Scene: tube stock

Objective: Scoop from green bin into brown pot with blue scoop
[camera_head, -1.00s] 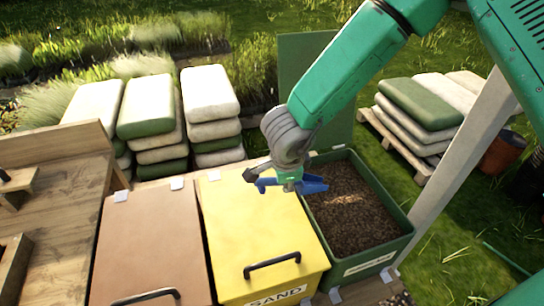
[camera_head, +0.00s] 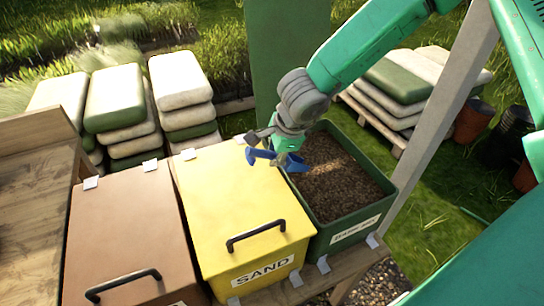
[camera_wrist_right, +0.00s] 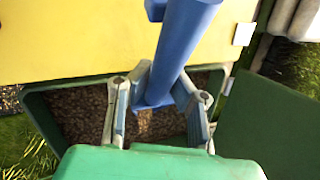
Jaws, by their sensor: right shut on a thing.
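The green bin (camera_head: 385,200) stands open at centre right in the head view, filled with brown granular material (camera_head: 335,180). Its rim also shows in the right wrist view (camera_wrist_right: 33,103). My right gripper (camera_head: 268,150) is shut on the blue scoop (camera_head: 292,162) above the bin's left edge, beside the yellow bin. In the right wrist view the gripper fingers (camera_wrist_right: 160,105) close around the scoop's blue handle (camera_wrist_right: 182,45). Whether the scoop holds any material cannot be told. No brown pot can be clearly picked out as the task's pot. My left gripper is out of view.
The shut yellow sand bin (camera_head: 235,205) and a shut brown bin (camera_head: 125,235) stand left of the green bin. The green lid (camera_head: 285,50) stands raised behind. A grey post (camera_head: 440,120) rises at right. Reddish pots (camera_head: 472,120) stand on the grass beyond it.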

